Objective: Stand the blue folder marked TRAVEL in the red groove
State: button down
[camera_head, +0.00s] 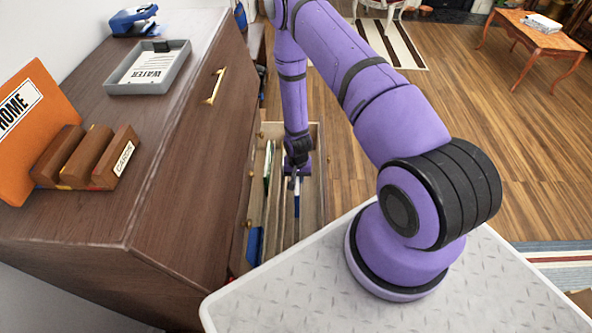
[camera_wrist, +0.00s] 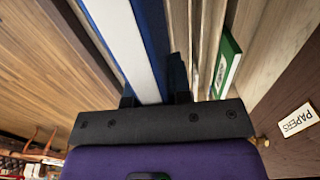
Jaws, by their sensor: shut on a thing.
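My gripper (camera_head: 297,174) reaches down into the open drawer and is shut on a blue folder (camera_head: 297,205). In the wrist view the folder (camera_wrist: 153,40) stands between the fingers (camera_wrist: 155,98), with a white strip along its left side. No TRAVEL marking is readable on it. The wooden rack (camera_head: 85,158) sits on the cabinet top at the left, with upright blocks and grooves between them. A small red mark (camera_head: 93,188) shows low between its middle and front blocks, and a yellow mark lies farther left. The groove floors are mostly hidden.
The drawer (camera_head: 311,190) also holds a green folder (camera_head: 268,162) and a blue item (camera_head: 255,247). An orange HOME folder (camera_head: 38,125) leans behind the rack. A grey tray (camera_head: 150,85) with a WATER paper and a blue stapler (camera_head: 133,20) stand farther back on the cabinet.

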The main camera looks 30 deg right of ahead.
jog(key=shift+f, duration=4.15)
notch_tip(320, 180, down, 8)
jog(key=shift+r, duration=0.25)
dwell(1.0)
jog(key=c, duration=1)
grip_release()
jog(key=shift+o, duration=0.2)
jog(key=shift+r, duration=4.5)
